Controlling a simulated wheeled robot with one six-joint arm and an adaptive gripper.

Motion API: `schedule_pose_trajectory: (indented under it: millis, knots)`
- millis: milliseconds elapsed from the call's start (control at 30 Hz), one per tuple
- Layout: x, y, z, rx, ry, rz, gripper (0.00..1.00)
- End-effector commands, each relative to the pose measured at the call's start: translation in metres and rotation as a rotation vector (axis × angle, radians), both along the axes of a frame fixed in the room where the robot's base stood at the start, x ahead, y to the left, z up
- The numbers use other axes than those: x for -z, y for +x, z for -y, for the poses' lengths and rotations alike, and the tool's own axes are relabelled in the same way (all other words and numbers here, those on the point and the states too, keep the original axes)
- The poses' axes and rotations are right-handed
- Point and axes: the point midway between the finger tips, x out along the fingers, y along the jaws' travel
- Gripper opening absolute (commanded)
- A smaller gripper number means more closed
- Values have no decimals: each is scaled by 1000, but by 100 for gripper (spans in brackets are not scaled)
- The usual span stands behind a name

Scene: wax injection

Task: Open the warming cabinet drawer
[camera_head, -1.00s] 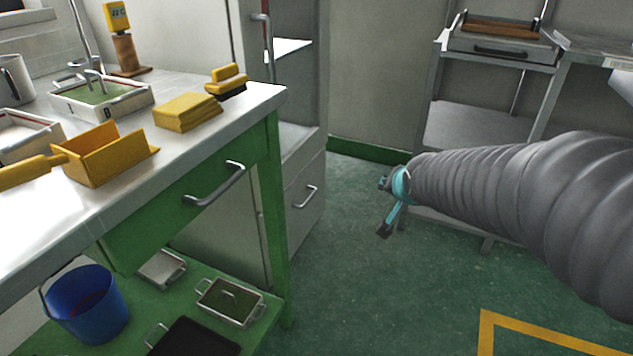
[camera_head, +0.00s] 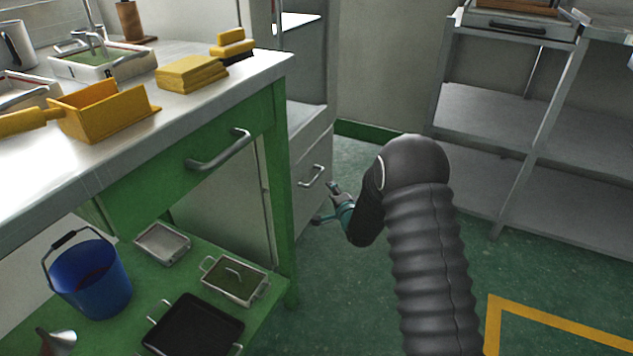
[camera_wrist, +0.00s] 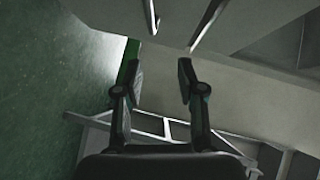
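The grey warming cabinet (camera_head: 300,115) stands behind the right end of the green bench. Its lower drawer (camera_head: 308,200) appears closed and has a curved metal handle (camera_head: 312,177). My gripper (camera_head: 326,204) is at the right of the drawer front, slightly below and to the right of the handle. In the wrist view my gripper (camera_wrist: 159,70) is open, with nothing between its two fingers. I cannot tell whether the fingers touch the cabinet.
The green bench (camera_head: 240,115) with its own drawer handle (camera_head: 225,150) is on the left. A blue bucket (camera_head: 92,275) and several trays sit on its lower shelf. A grey shelf rack (camera_head: 480,110) stands at the right. Green floor (camera_head: 325,300) lies open between them.

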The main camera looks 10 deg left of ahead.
Motion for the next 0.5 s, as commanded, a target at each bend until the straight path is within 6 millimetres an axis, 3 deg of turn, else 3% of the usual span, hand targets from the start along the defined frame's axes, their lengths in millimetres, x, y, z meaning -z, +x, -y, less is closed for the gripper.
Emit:
schedule_pose_trajectory:
  millis: [100,300,500]
  knots:
    - [22,0,-8,-10,57,5,39]
    - [30,5,-15,-18,90,12,39]
    - [33,29,-26,-18,89,14,39]
